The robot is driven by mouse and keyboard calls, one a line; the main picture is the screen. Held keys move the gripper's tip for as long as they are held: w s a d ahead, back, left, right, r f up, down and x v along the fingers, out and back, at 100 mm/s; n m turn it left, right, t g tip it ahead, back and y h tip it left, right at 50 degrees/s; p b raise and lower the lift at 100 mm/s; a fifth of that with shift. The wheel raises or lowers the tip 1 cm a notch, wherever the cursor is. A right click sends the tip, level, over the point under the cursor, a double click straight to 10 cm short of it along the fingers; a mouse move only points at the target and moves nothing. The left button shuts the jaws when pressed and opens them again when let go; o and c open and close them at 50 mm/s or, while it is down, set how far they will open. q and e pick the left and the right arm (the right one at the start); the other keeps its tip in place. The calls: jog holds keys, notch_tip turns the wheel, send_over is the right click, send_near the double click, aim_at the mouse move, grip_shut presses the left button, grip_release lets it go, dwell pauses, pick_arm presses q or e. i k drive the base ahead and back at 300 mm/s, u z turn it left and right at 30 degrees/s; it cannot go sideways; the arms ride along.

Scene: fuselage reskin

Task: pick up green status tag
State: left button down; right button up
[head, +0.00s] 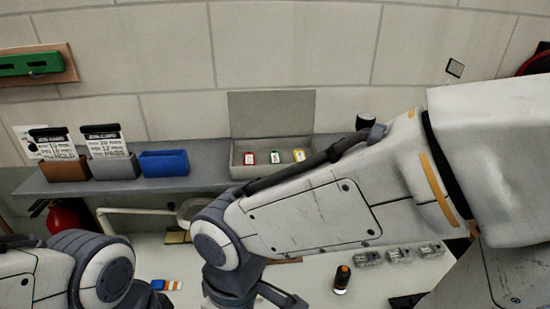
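The green status tag (275,156) stands in an open grey box (243,172) on the grey shelf at the back, between a red tag (249,158) and a yellow tag (299,155). My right arm crosses the middle of the head view from the right, in front of the shelf and partly over the box's lower edge. Dark grey parts at the end of this arm (250,294) reach the bottom edge, well below the box; the fingertips cannot be made out. My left arm shows at the lower left, with its gripper out of view.
On the shelf (205,184) left of the grey box stand a brown holder (65,170), a grey holder (113,169) with job cards, and a blue bin (164,164). Below, a white worktop (318,278) holds a black-and-orange item (342,279) and small clear parts (398,255).

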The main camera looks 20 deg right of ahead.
aim_at(274, 156)
jog(key=z, duration=0.05)
jog(key=k, duration=1.1)
jog(key=u, duration=0.75)
jog(key=i, duration=0.8)
jog(key=z, duration=0.6)
jog(key=i, duration=0.7)
jog(key=z, duration=0.7)
